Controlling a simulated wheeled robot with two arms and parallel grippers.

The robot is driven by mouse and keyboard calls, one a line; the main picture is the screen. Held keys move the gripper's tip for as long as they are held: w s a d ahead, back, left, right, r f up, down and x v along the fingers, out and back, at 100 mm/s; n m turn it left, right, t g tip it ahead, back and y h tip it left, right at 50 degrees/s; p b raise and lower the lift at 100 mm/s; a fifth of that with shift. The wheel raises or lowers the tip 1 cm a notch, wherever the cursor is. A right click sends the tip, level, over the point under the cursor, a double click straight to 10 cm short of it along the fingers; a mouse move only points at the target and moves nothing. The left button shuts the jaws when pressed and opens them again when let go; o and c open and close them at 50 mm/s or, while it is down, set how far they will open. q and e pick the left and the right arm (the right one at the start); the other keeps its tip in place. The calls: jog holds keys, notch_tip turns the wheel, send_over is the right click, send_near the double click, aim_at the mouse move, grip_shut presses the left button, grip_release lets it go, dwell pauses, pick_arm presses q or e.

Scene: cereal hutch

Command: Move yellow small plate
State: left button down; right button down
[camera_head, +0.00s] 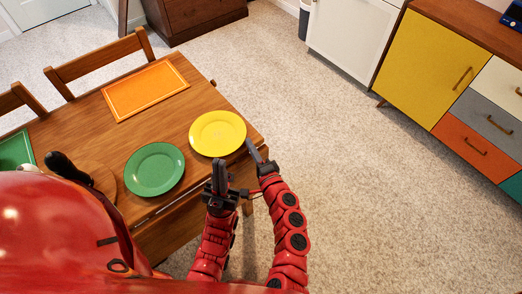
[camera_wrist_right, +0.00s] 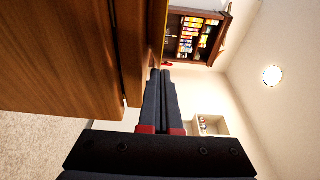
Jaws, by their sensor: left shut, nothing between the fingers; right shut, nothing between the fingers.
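The yellow small plate (camera_head: 217,133) lies flat near the right corner of the wooden table (camera_head: 215,88) in the head view. My left gripper (camera_head: 219,163) is shut and empty, just below the plate at the table's near edge. My right gripper (camera_head: 249,143) is shut and empty, to the right of the plate by the table corner. It also shows in the right wrist view (camera_wrist_right: 160,72), its fingers together beside brown wood. Neither gripper holds the plate; I cannot tell whether a fingertip touches the table edge.
A green plate (camera_head: 154,169) lies left of the yellow one. An orange placemat (camera_head: 146,86) lies farther back. A round wooden board (camera_head: 97,180) is at the left. Chairs (camera_head: 98,58) stand behind the table. Carpet (camera_head: 330,140) is free to the right, before a colourful cabinet (camera_head: 425,65).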

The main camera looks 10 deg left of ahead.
aim_at(231, 143)
jog(key=shift+a, duration=0.25)
jog(key=shift+a+f+b, duration=0.25)
jog(key=shift+a+b, duration=0.1)
jog(key=shift+b, duration=0.05)
jog(key=a+b, duration=0.1)
jog(key=a, duration=0.1)
jog(key=a+b, duration=0.3)
jog(key=shift+w+a, duration=0.35)
jog(key=shift+a+r, duration=0.15)
jog(key=shift+a, duration=0.05)
jog(key=shift+r, duration=0.1)
jog(key=shift+d, duration=0.1)
